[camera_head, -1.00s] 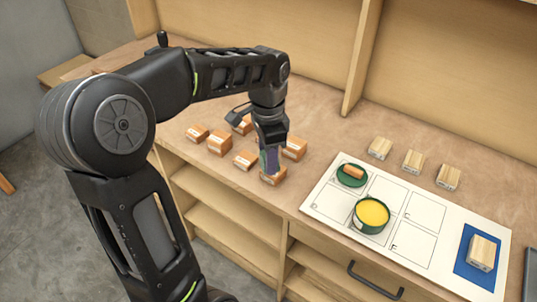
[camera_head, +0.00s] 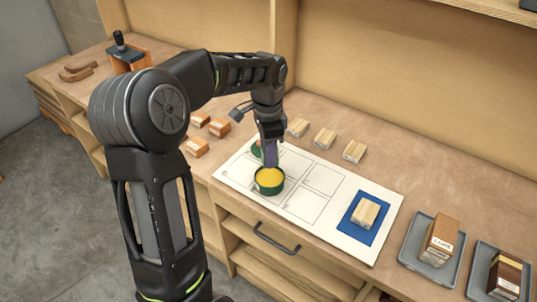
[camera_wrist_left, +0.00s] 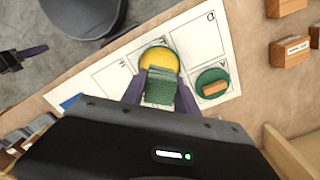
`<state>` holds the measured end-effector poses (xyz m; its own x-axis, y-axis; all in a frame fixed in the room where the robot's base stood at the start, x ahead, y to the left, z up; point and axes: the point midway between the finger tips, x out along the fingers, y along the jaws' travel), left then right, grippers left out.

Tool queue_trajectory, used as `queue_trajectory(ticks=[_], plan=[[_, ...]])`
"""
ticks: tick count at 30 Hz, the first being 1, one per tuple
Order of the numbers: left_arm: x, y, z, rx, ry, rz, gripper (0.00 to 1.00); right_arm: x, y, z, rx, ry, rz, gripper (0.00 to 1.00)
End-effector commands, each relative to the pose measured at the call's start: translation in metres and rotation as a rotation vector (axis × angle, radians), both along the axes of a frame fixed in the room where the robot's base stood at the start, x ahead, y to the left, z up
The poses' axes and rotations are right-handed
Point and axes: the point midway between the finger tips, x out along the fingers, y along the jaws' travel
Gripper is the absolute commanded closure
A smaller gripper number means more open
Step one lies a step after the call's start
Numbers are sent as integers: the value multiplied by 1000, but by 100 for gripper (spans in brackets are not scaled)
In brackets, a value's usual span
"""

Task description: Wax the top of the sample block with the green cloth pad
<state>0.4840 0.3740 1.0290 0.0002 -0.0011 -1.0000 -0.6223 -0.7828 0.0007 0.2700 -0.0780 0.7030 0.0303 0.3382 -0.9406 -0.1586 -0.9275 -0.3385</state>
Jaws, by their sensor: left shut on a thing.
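My left gripper (camera_head: 269,160) is shut on the green cloth pad (camera_wrist_left: 161,88), which shows clearly between the fingers in the wrist view. The pad is over or at the near edge of the round green tin of yellow wax (camera_head: 270,180); I cannot tell whether it touches the wax. The tin also shows in the wrist view (camera_wrist_left: 158,58). The pale wooden sample block (camera_head: 366,212) lies on a blue mat (camera_head: 352,228) at the right of the white board. A dark gripper-like part, likely my right gripper (camera_wrist_left: 30,55), shows at the left of the wrist view, its opening unclear.
The green lid with an orange-brown piece on it (camera_wrist_left: 212,88) lies beside the tin. Several pale blocks (camera_head: 325,138) stand behind the white board (camera_head: 345,247). Orange-brown blocks (camera_head: 197,147) stand left. Two grey trays (camera_head: 409,260) hold blocks at right. The board between tin and mat is clear.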

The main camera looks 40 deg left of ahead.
Motion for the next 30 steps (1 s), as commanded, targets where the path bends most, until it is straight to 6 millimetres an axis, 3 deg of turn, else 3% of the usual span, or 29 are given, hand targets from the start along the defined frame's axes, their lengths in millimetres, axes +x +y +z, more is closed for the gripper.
queue_trajectory(ticks=[10, 24, 30], plan=[[0, 0, -7, 0, 0, 1, 97, 0, 0, -5, 1, -2, 0, 64], [-1, 0, -51, 0, 0, 1, 97, 4, 3, -36, 10, -16, 3, 64], [-1, 0, -60, 0, 0, 1, 97, 5, 3, -41, 12, -19, 4, 64]])
